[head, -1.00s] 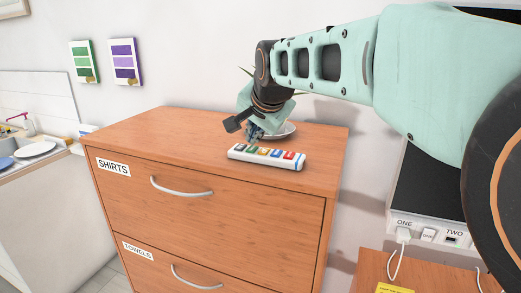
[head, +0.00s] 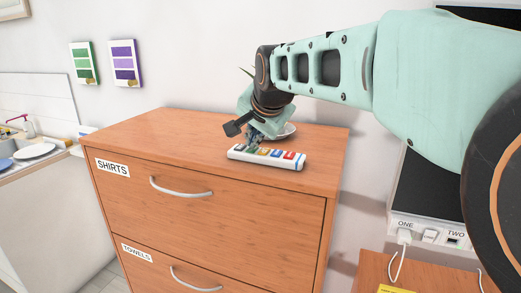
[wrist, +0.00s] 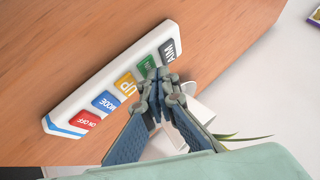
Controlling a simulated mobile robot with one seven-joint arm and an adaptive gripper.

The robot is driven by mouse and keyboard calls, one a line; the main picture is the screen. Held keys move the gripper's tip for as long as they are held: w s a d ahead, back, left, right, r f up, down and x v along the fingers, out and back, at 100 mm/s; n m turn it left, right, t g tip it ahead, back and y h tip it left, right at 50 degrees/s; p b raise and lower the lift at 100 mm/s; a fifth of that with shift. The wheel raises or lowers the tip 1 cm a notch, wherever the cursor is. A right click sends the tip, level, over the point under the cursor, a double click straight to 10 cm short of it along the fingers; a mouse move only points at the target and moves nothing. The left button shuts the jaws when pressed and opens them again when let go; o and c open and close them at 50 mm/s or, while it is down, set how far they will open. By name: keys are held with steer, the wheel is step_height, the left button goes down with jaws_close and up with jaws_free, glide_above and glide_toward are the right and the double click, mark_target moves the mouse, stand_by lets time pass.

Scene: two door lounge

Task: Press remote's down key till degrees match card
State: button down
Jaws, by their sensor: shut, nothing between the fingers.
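The white remote (head: 236,153) lies on top of the wooden drawer cabinet, near its front edge. In the wrist view the remote (wrist: 72,106) shows a red ON OFF key (wrist: 87,121), a blue MODE key (wrist: 106,102), a yellow UP key (wrist: 126,83), a green key (wrist: 147,65) and a dark key (wrist: 169,49). The green key's label is partly hidden. My gripper (head: 252,143) is shut and empty, its tips (wrist: 161,77) right at the green key. I cannot tell whether they touch it. No degrees readout is legible.
A white dish (head: 287,131) stands behind the remote, close to my gripper. The cabinet top (head: 170,126) is clear on the left. A yellow note (head: 396,289), unreadable here, is at the bottom right. Green (head: 84,62) and purple (head: 124,62) swatch panels hang on the wall.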

mark_target(253, 150)
stand_by(0.5)
steer(key=shift+r+p, duration=0.55)
steer(key=shift+r, duration=0.15)
step_height(253, 150, up, 5)
steer(key=p, duration=0.4)
stand_by(0.5)
